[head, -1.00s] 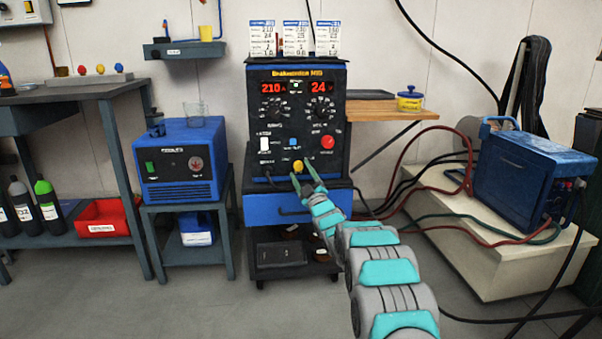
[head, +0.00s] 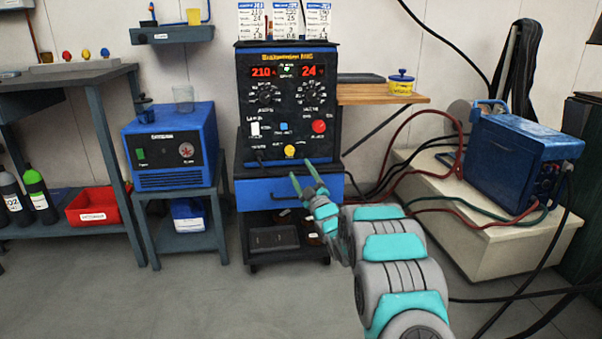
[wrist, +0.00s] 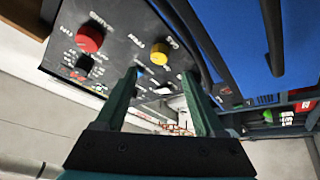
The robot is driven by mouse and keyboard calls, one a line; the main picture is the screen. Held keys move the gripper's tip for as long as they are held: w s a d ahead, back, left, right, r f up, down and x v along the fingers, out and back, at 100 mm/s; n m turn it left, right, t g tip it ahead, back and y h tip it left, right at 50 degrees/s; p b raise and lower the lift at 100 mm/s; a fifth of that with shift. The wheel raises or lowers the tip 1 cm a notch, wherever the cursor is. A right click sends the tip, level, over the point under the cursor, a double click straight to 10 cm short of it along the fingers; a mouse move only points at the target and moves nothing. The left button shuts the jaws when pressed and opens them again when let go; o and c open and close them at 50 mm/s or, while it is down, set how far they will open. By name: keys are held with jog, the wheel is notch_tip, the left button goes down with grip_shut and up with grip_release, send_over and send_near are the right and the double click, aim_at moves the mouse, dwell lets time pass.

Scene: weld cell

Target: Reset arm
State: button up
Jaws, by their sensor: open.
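My gripper (head: 309,180) is open and empty, in front of the blue drawer of the black welding machine (head: 330,95). Its two green fingers point up toward the machine's lower panel and appear apart from it. In the wrist view my gripper (wrist: 165,88) shows the fingers spread, with the tilted control panel beyond them. The yellow knob (head: 289,151) and red knob (head: 319,126) are on that panel. In the wrist view the yellow knob (wrist: 159,54) is between and beyond the fingers, and the red knob (wrist: 90,38) is at the left. My arm reaches in from the lower right.
A blue unit (head: 172,147) stands on a small table to the left. A blue case (head: 522,158) with cables rests on a pale bench (head: 480,245). The floor at front left is clear.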

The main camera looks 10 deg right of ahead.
jog(key=s+d+r+m+g+h+p, duration=0.2)
jog(key=s+m+g+h, duration=0.25)
jog(key=s, duration=0.35)
jog(key=s+d+r+m+g+h+p, duration=0.1)
jog(key=s+d+m+g+h+p, duration=0.2)
jog(key=s+g, duration=0.35)
jog(key=s+a+r+m+g+p, duration=0.1)
jog(key=s+g, duration=0.3)
jog(key=s, duration=1.4)
jog(key=s+a+r+m+g+p, duration=0.1)
jog(key=s+g+p, duration=0.3)
jog(key=s, duration=1.4)
jog(key=s+a+r+m+g+p, duration=0.1)
jog(key=s+a+m+g+p, duration=0.1)
jog(key=s, duration=1.6)
jog(key=shift+s+a+r+m+g+y+p, duration=0.4)
jog(key=shift+a+m+g, duration=0.35)
jog(key=shift+g, duration=0.45)
jog(key=shift+w+d+f, duration=0.1)
jog(key=shift+f, duration=0.1)
